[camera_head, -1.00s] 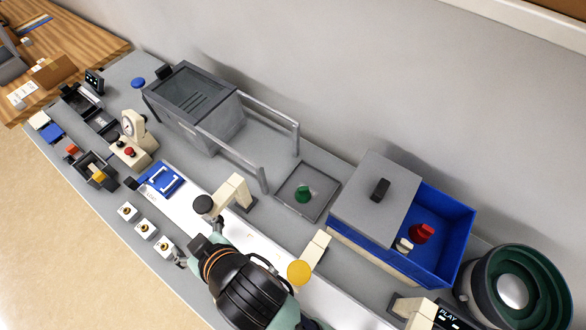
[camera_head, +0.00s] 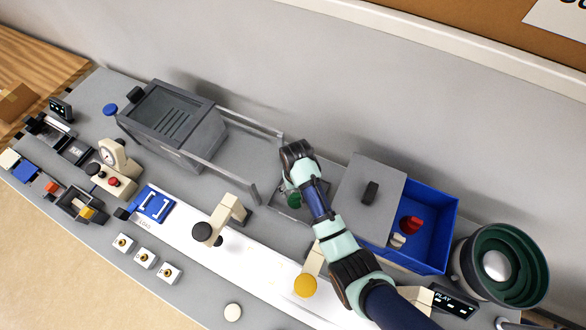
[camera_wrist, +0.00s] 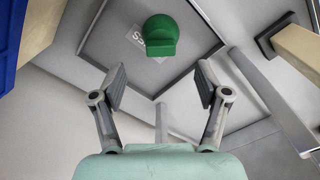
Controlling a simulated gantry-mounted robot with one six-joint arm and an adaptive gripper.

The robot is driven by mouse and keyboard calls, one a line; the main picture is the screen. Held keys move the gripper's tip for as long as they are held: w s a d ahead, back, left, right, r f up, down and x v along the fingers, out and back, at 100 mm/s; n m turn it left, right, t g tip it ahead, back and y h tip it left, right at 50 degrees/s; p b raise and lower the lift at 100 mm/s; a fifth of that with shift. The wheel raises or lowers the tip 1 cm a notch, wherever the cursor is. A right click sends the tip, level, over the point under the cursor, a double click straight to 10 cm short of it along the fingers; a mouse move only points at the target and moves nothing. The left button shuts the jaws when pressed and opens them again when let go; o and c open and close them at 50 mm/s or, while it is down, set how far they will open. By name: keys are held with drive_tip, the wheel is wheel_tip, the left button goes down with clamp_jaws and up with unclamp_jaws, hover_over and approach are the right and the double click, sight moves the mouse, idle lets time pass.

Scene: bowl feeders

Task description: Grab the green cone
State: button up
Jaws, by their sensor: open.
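The green cone (camera_wrist: 160,36) stands on a square grey tray (camera_wrist: 112,47) in the wrist view, a little beyond my open fingertips and centred between them. It shows as a rounded green shape with a flat face. In the head view the cone (camera_head: 293,200) is partly hidden by my arm, on the tray (camera_head: 272,201). My gripper (camera_wrist: 160,88) is open, with its two fingers apart and nothing between them. In the head view my gripper (camera_head: 290,180) is over the tray, and its fingers are hard to make out.
A blue bin (camera_head: 445,225) with a grey lid (camera_head: 358,210) and red things inside stands to the right of the tray. A grey box (camera_head: 170,125) and rails (camera_head: 250,128) lie to the left. Cream posts (camera_head: 229,212) stand in front. A bowl feeder (camera_head: 500,270) is at the far right.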

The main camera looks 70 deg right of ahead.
sight(295, 195)
wheel_tip(295, 195, down, 6)
drive_tip(key=shift+a+f+b, duration=0.1)
drive_tip(key=shift+b, duration=0.35)
drive_tip(key=c, duration=1.3)
wheel_tip(295, 195, up, 20)
drive_tip(key=p, duration=0.7)
